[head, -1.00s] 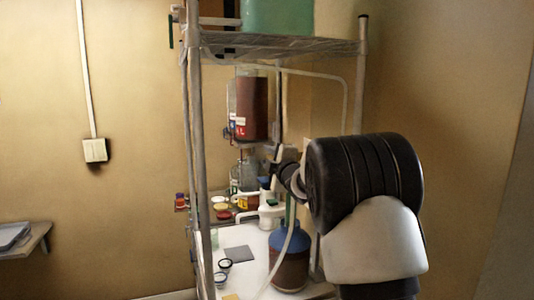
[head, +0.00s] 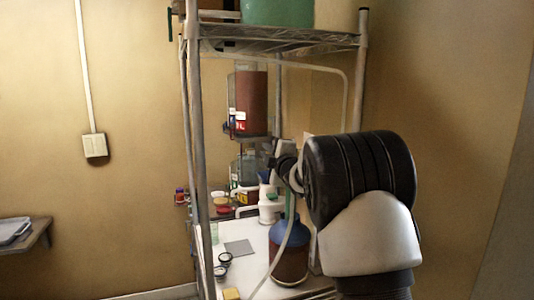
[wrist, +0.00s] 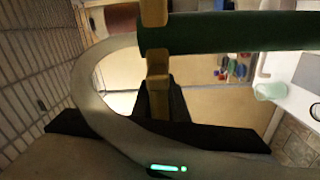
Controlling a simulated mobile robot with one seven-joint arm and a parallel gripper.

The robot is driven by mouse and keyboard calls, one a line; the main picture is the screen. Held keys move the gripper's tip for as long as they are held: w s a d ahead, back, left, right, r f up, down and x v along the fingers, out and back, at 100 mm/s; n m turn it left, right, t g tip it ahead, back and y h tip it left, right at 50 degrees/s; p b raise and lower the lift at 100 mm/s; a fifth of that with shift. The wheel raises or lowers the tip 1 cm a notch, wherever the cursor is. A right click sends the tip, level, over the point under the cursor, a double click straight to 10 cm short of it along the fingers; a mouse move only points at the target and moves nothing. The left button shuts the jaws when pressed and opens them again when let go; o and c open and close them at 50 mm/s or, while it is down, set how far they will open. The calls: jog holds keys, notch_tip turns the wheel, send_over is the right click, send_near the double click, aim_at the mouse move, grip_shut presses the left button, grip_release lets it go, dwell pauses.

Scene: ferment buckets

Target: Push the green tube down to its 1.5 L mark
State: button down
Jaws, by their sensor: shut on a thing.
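The green tube (wrist: 230,32) runs across the top of the wrist view between the tan fingers of my gripper (wrist: 154,36), which is shut on it. In the head view my gripper (head: 284,163) is above the blue-topped bottle (head: 289,265) with brown contents. A short green part of the tube (head: 287,203) shows between gripper and bottle, upright. A pale flexible hose (head: 289,245) loops from near the gripper down past the bottle's front; it also curves across the wrist view (wrist: 88,75). The 1.5 L mark cannot be made out.
A wire rack with a metal post (head: 196,150) stands left of the bottle, with a shelf (head: 275,42) overhead. A dark red container (head: 251,104) and a white-handled container (head: 268,206) are behind. A grey square (head: 239,247) and small round items lie on the white surface.

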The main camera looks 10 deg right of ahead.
notch_tip(320, 180, down, 10)
jog(key=b, duration=1)
jog(key=shift+f+b, duration=0.15)
jog(key=shift+b, duration=0.2)
jog(key=c, duration=1.8)
grip_release()
jog(key=s+d, duration=0.1)
jog(key=s, duration=0.4)
jog(key=s+d+b, duration=0.1)
jog(key=s, duration=0.5)
jog(key=s+d+b, duration=0.1)
jog(key=s, duration=0.5)
jog(key=shift+s+d, duration=0.1)
jog(key=shift+d, duration=0.1)
